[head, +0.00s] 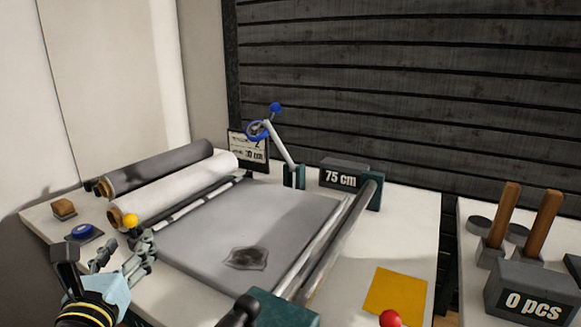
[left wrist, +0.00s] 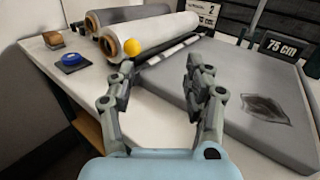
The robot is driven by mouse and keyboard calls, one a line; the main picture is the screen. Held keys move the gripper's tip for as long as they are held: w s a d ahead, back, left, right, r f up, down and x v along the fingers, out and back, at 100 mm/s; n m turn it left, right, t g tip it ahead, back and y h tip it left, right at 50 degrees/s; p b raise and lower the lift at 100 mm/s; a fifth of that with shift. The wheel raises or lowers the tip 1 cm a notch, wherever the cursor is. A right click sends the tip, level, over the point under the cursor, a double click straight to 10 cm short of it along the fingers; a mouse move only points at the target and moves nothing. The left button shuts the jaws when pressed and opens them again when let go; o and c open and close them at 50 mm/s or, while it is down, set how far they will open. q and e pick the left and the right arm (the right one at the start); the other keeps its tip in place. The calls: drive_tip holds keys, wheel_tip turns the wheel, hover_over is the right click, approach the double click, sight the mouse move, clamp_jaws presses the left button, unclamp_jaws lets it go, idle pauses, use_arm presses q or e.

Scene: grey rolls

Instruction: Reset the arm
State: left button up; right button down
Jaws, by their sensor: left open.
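A white lever arm (head: 280,146) stands tilted up and to the left from a teal bracket (head: 293,176) at the back of the grey sheet. It carries a blue ring (head: 257,130) and a blue ball (head: 275,107) at its upper end. My left gripper (head: 124,254) is open and empty over the front left of the table, apart from the lever. In the left wrist view its fingers (left wrist: 158,76) are spread, with a yellow ball (left wrist: 133,47) seen beyond them. My right gripper is not in view.
A dark roll (head: 160,167) and a white roll (head: 180,188) lie at the left. The grey sheet (head: 240,215) bears a dark patch (head: 246,259). A "75 cm" display (head: 341,178) stands behind. A yellow square (head: 395,292) and red ball (head: 390,318) are at the right.

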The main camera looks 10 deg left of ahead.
use_arm(q)
drive_tip(key=s+d+f+m+g+h, duration=0.1)
drive_tip(key=s+d+m+g+h, duration=0.35)
drive_tip(key=m, duration=0.85)
drive_tip(key=s+d+f+m+g+h, duration=0.15)
drive_tip(key=s+d+m+h, duration=0.35)
drive_tip(key=d+m, duration=0.65)
drive_tip(key=s+a+f+m+g+y, duration=0.1)
drive_tip(key=s+a+m+g+y, duration=0.3)
drive_tip(key=s+m, duration=0.4)
drive_tip(key=s+a+f+m+g+y, duration=0.2)
drive_tip(key=s+a+m+g, duration=0.2)
drive_tip(key=s+a+m, duration=0.35)
drive_tip(key=s+a+f+g, duration=0.1)
drive_tip(key=s+f, duration=0.1)
drive_tip(key=f, duration=1.2)
drive_tip(key=s+a+f+g, duration=0.1)
drive_tip(key=s+f, duration=0.1)
drive_tip(key=f, duration=1.1)
drive_tip(key=s+a+f+g, duration=0.1)
drive_tip(key=s+f, duration=1.3)
drive_tip(key=s, duration=0.3)
drive_tip(key=shift+s+f, duration=0.25)
drive_tip(key=shift+f, duration=0.15)
